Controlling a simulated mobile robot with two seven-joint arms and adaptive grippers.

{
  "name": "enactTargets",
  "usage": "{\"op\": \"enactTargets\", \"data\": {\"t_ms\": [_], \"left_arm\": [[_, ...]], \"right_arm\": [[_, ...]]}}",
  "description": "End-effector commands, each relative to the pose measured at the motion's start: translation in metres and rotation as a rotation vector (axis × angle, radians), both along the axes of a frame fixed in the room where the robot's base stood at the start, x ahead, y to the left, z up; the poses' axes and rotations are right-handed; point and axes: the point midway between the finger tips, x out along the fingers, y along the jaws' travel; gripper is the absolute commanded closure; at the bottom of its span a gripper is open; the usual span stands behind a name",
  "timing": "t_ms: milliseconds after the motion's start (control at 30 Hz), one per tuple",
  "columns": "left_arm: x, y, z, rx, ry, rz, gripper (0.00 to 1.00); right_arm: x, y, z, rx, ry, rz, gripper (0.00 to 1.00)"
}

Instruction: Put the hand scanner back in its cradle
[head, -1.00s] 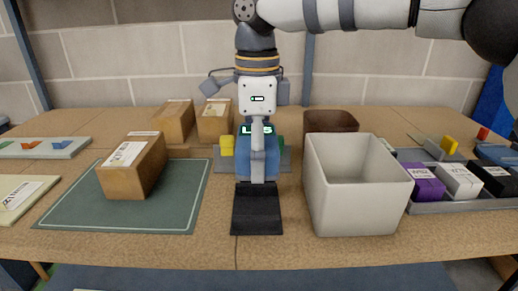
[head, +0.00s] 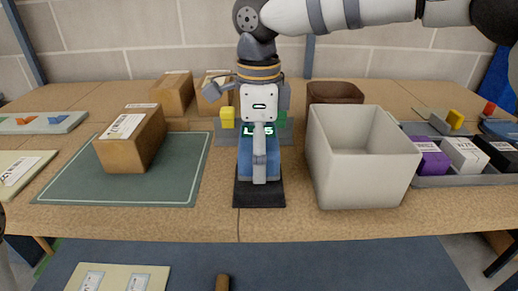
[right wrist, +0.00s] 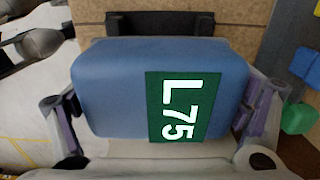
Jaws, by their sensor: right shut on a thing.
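The hand scanner is a blue block (head: 244,168) with a green "L75" label; it fills the middle of the right wrist view (right wrist: 110,90). My right gripper (head: 259,180) is shut on it, with a finger on each side. The black cradle (head: 259,200) lies below the scanner at the bench's front, its rear part hidden. A black strip of it shows beside the scanner in the right wrist view (right wrist: 160,22). I cannot tell whether scanner and cradle touch. Grey parts at the wrist view's upper left look like my left gripper (right wrist: 35,40); its jaw state is unclear.
A white bin (head: 362,175) stands close right of the cradle. A brown box (head: 130,145) sits on the green mat (head: 75,185) at left. Yellow (head: 227,117) and green blocks stand behind the scanner. A tray of small boxes (head: 465,180) is at right.

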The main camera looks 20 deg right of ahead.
Motion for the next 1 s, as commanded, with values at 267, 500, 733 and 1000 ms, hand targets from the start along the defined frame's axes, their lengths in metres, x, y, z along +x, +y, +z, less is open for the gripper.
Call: {"op": "enactTargets", "data": {"t_ms": [267,500,733,1000], "left_arm": [[0.002,0.0,0.002,0.0,-0.008,0.0,1.0],[0.002,0.0,0.002,0.0,-0.007,0.0,1.0],[0.002,0.0,0.002,0.0,-0.007,0.0,1.0],[0.002,0.0,0.002,0.0,-0.007,0.0,1.0]], "right_arm": [[0.0,0.0,0.0,0.001,-0.003,-0.001,0.46],[0.0,0.0,-0.002,0.0,-0.002,0.0,0.46],[0.0,0.0,-0.01,0.0,-0.003,0.0,0.46],[0.0,0.0,-0.021,0.001,-0.002,-0.001,0.46]]}}
